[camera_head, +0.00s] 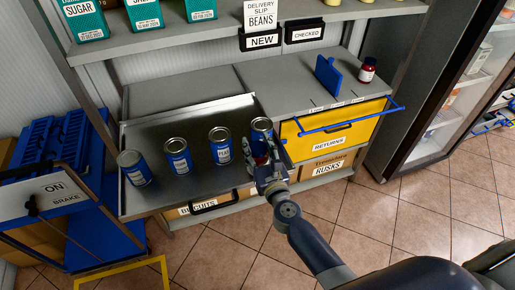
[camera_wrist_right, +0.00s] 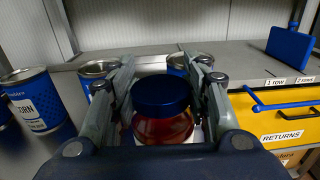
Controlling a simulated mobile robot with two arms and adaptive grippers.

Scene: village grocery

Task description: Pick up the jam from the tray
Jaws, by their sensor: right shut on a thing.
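My right gripper (camera_head: 262,166) is at the front right of the grey metal tray (camera_head: 190,110), low beside the rightmost blue can. In the right wrist view its fingers (camera_wrist_right: 162,108) are closed around a jar of red jam (camera_wrist_right: 163,129) with a dark blue lid (camera_wrist_right: 161,92). The jar looks upright. In the head view the gripper mostly hides it, so I cannot tell whether it touches the tray. A similar red jar with a dark lid (camera_head: 367,71) stands on the counter at the right. My left gripper is not in view.
Several blue cans stand in a row on the tray, among them the leftmost can (camera_head: 134,169) and the rightmost can (camera_head: 261,131). A yellow returns drawer (camera_head: 350,132) with a blue handle is to the right. A blue divider (camera_head: 327,76) stands on the counter. A shelf hangs above.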

